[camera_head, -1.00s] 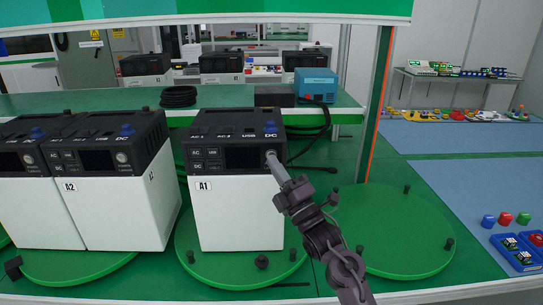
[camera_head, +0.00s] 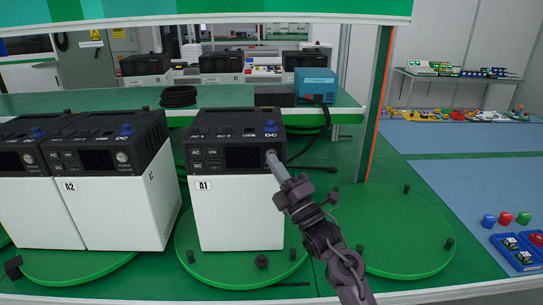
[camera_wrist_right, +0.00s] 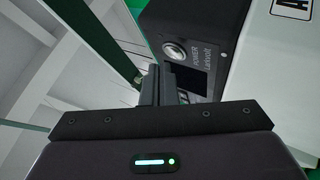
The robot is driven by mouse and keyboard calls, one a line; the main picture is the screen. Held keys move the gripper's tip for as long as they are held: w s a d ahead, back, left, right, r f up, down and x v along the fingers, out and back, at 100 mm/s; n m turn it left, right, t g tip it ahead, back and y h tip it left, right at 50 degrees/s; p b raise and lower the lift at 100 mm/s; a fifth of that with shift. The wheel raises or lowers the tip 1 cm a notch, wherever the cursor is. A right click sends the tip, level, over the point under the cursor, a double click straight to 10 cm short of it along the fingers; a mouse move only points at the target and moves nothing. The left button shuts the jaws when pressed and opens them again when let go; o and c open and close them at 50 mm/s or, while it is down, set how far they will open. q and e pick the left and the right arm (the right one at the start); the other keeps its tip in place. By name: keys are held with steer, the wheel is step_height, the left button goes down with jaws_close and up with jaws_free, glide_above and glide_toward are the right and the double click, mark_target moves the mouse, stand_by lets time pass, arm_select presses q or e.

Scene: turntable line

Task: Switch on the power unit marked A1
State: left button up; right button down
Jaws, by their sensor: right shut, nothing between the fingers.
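The power unit marked A1 (camera_head: 236,210) is a white box with a black top panel, standing on a round green turntable (camera_head: 215,268). Its small screen (camera_head: 246,158) is dark. My right gripper (camera_head: 272,160) is shut and empty, its fingertips at the right end of the front panel, over the button area. In the right wrist view, the round silver POWER button (camera_wrist_right: 175,50) shows just beyond my shut fingertips (camera_wrist_right: 157,72). I cannot tell whether they touch it. My left gripper is not in view.
Unit A2 (camera_head: 110,210) and another like unit (camera_head: 35,212) stand to the left. An empty green turntable (camera_head: 390,230) is to the right. Black cables (camera_head: 318,150) lie behind A1. A teal box (camera_head: 316,82) sits on the shelf behind.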

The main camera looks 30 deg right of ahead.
steer(key=shift+w+d, duration=0.15)
steer(key=shift+w, duration=0.1)
steer(key=shift+w+d, duration=0.15)
steer(key=shift+w, duration=0.1)
stand_by(0.7)
steer(key=shift+s, duration=0.1)
steer(key=shift+s+a, duration=0.35)
steer(key=shift+s, duration=0.2)
steer(key=shift+s+a, duration=0.45)
steer(key=shift+s, duration=0.25)
steer(key=shift+s+a, duration=0.45)
steer(key=shift+s, duration=0.3)
steer(key=shift+s+a, duration=0.45)
steer(key=shift+s, duration=0.25)
